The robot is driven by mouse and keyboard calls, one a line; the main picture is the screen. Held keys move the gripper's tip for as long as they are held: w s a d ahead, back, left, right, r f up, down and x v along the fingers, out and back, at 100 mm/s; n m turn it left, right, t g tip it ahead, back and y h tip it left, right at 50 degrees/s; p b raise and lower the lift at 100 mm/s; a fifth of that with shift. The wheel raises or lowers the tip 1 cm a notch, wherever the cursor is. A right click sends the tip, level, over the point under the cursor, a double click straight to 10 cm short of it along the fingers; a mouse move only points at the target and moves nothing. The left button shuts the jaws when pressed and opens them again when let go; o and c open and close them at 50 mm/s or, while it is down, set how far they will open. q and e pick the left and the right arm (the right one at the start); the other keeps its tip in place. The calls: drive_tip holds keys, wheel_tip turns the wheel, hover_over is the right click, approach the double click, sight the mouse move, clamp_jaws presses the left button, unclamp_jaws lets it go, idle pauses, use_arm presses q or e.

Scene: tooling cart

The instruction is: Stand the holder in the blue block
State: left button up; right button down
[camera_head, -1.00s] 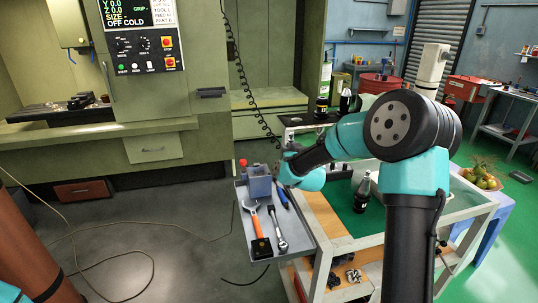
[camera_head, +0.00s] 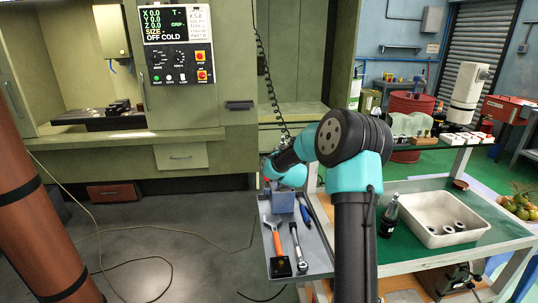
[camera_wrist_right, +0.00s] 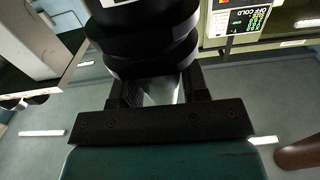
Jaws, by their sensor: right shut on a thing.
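The blue block (camera_head: 283,201) stands at the far end of a grey tool tray in the head view. My right arm's teal wrist is just above and behind it there, and hides my right gripper and what it holds. In the right wrist view, my right gripper (camera_wrist_right: 157,88) is shut on the holder (camera_wrist_right: 145,45), a black piece with wide stacked rings. The holder's far end runs out of the top of that view. I cannot tell whether the holder touches the block. My left gripper is not in view.
On the green cart top, right of my arm, are a dark bottle (camera_head: 388,216) and a white bin (camera_head: 428,236) with rings inside.

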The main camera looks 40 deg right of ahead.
drive_tip(key=shift+w+r, duration=0.15)
idle(0.5)
drive_tip(key=shift+f, duration=5.3)
